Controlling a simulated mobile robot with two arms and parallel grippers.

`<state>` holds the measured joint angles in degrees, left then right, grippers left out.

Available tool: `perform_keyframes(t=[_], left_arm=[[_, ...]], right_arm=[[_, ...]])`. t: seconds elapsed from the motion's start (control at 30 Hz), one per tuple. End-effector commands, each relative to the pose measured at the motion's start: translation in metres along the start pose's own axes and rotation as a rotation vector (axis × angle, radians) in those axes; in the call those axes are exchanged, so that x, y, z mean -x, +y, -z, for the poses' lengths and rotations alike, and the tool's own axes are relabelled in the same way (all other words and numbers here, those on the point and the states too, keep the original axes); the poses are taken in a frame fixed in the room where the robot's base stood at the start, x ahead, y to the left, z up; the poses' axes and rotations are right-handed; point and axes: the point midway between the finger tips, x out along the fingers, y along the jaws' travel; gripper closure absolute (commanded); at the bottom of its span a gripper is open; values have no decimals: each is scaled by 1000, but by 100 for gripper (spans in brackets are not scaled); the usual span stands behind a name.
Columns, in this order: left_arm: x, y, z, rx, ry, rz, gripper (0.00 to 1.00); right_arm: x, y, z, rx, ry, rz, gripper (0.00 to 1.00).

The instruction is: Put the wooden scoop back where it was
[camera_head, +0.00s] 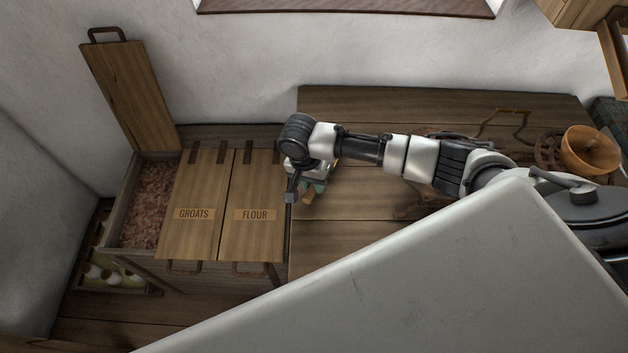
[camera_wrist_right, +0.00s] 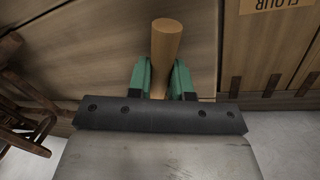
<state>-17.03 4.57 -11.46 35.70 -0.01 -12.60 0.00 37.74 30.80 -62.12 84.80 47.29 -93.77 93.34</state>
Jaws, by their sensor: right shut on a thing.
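My right gripper (camera_head: 314,187) is low over the left part of the wooden table, just right of the FLOUR lid. In the right wrist view, its green fingers (camera_wrist_right: 160,76) are shut on a round, light-brown wooden handle, which I take to be the wooden scoop's (camera_wrist_right: 166,42). The handle's end points up in that picture. The rest of the scoop is hidden behind the gripper. In the head view only a small wooden bit of the scoop (camera_head: 308,197) shows below the fingers. My left gripper is not in view.
The chest's left compartment (camera_head: 150,205) holds brownish grain, its lid (camera_head: 133,95) raised. The GROATS lid (camera_head: 194,235) and FLOUR lid (camera_head: 253,235) are shut. A wooden bowl-like object (camera_head: 590,150) stands at the table's (camera_head: 400,105) right end. A crate (camera_head: 110,275) sits lower left.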

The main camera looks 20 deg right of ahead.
Motion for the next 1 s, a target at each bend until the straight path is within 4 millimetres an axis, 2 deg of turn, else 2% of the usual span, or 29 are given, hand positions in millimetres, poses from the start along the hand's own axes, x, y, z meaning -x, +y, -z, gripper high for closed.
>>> perform_keyframes(t=[0.37, 0.4, 0.57, 0.87, 1.0], left_arm=[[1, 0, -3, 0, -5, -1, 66], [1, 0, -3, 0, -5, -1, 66], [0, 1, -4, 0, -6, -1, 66], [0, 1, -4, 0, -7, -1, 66], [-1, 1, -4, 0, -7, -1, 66]], right_arm=[[-4, -1, 0, 0, 0, 1, 100], [-5, -1, 0, 0, 0, 2, 77], [-5, -1, 0, 0, 0, 1, 54], [-2, -1, 0, 0, 1, 2, 54], [14, -2, 0, 0, 0, 5, 54]])
